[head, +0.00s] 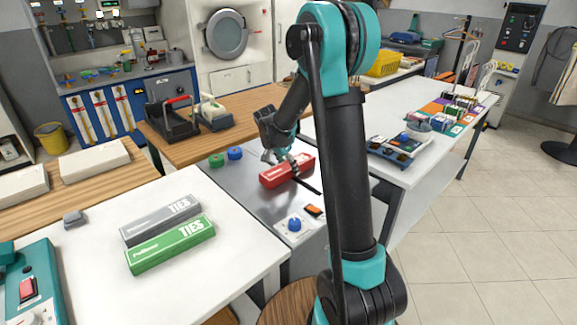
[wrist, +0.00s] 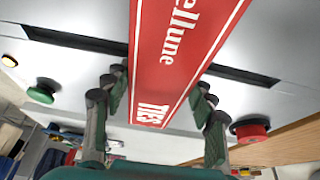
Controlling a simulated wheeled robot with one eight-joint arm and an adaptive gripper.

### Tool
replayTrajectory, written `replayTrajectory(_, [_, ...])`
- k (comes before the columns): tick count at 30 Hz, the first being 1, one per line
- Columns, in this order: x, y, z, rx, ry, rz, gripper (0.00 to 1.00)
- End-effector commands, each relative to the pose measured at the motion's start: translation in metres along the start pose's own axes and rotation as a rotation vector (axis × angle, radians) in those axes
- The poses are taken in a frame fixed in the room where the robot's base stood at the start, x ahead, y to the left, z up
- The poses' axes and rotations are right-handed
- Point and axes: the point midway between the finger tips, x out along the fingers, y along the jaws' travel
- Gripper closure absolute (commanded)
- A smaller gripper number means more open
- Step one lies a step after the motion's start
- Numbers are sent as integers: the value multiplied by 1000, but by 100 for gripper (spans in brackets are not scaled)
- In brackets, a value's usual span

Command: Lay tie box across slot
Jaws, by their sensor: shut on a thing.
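The red tie box (head: 279,176) is over the grey metal worktop in the head view. It also fills the upper middle of the wrist view (wrist: 175,60), its white TIES label towards me. My gripper (head: 284,160) is shut on the box, with a finger on each long side in the wrist view (wrist: 160,90). The dark slot (wrist: 236,73) runs sideways beneath the box and shows on both sides of it. In the head view, part of the slot (head: 307,186) shows right of the box. I cannot tell whether the box touches the worktop.
Green (head: 180,244) and grey (head: 160,220) tie boxes lie on the white table at left. Green (head: 216,160) and blue (head: 235,153) round knobs stand behind the red box. A white panel with a blue knob (head: 294,224) and an orange switch (head: 313,210) are in front.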

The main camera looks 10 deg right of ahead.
Motion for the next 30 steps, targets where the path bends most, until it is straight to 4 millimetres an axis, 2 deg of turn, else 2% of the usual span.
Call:
replayTrajectory(8, [5, 0, 2, 0, 0, 0, 75])
replayTrajectory(9, [5, 0, 2, 0, 0, 0, 39])
replayTrajectory(13, [5, 0, 2, 0, 0, 0, 23])
replayTrajectory(23, [3, 0, 1, 0, 0, 0, 23])
replayTrajectory(26, [-4, 0, -2, 0, 0, 0, 23])
replayTrajectory(30, [-26, 0, -2, -2, 0, -1, 23])
